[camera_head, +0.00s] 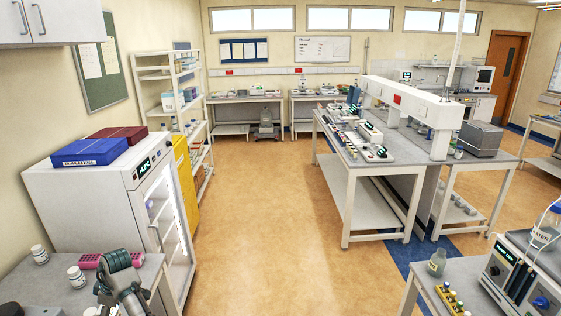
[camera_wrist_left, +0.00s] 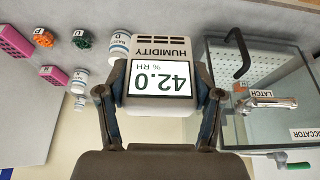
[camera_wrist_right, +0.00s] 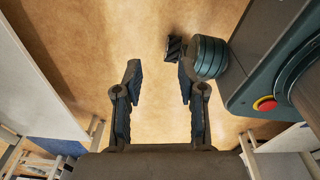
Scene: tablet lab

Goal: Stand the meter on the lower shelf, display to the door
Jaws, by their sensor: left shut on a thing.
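The meter (camera_wrist_left: 160,75) is a white box with a lit display reading 42.0 % RH and the word HUMIDITY. My left gripper (camera_wrist_left: 160,100) is shut on it, one finger on each side; the display faces the wrist camera and reads upside down. A glass-walled desiccator (camera_wrist_left: 225,62) stands at the right of the left wrist view, with a black handle (camera_wrist_left: 240,52) and a metal latch (camera_wrist_left: 268,103). In the head view the meter is not seen. My right gripper (camera_wrist_right: 158,85) is open and empty above the floor.
Left bench in the head view: a pink rack (camera_head: 110,260) and white bottles (camera_head: 75,278). Open floor (camera_head: 270,200) lies ahead.

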